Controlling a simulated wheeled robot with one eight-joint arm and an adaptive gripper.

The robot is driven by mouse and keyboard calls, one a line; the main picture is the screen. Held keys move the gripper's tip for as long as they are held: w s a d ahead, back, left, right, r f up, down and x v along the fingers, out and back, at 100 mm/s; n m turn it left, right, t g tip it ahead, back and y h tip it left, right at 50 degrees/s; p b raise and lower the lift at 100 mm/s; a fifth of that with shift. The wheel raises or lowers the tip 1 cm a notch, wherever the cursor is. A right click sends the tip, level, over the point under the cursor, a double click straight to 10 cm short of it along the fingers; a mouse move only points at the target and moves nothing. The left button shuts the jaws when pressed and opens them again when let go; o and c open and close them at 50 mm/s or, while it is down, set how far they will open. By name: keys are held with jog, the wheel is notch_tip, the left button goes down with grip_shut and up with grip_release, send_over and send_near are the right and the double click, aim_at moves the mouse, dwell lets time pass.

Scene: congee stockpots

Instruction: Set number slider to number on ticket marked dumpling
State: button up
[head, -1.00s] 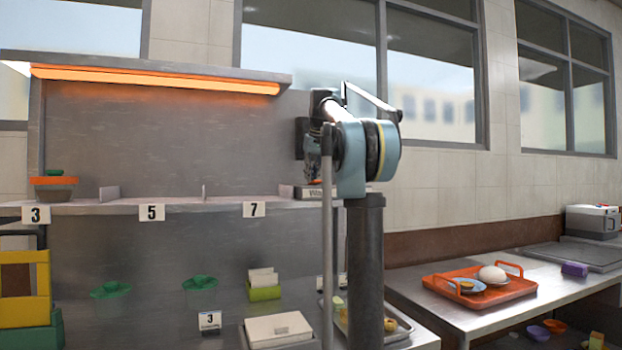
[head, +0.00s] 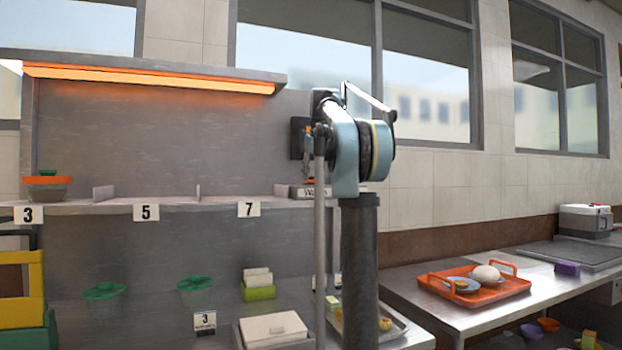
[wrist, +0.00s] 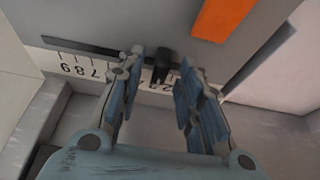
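In the wrist view, a pale number strip (wrist: 78,64) appears upside down across a grey panel, with 9, 8, 7 readable at left and a 2 near the right finger. A black slider knob (wrist: 161,66) sits on it. My gripper (wrist: 162,58) is open, its two blue-grey fingers on either side of the knob with gaps showing; contact cannot be told. In the head view my arm hides most of the slider device (head: 316,192) at the shelf's right end. A small card (head: 205,322) reads 3; the smaller word below is unreadable.
The shelf edge carries tags 3 (head: 28,214), 5 (head: 146,212) and 7 (head: 248,209). An orange-lidded container (head: 47,186) stands at its left. An orange panel (wrist: 222,18) is close above the right finger. An orange tray (head: 487,296) with dishes lies on the right counter.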

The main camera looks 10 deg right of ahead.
jog(key=v, duration=1.1)
jog(key=shift+r, duration=0.35)
jog(key=shift+s+d, duration=0.1)
jog(key=shift+s, duration=0.05)
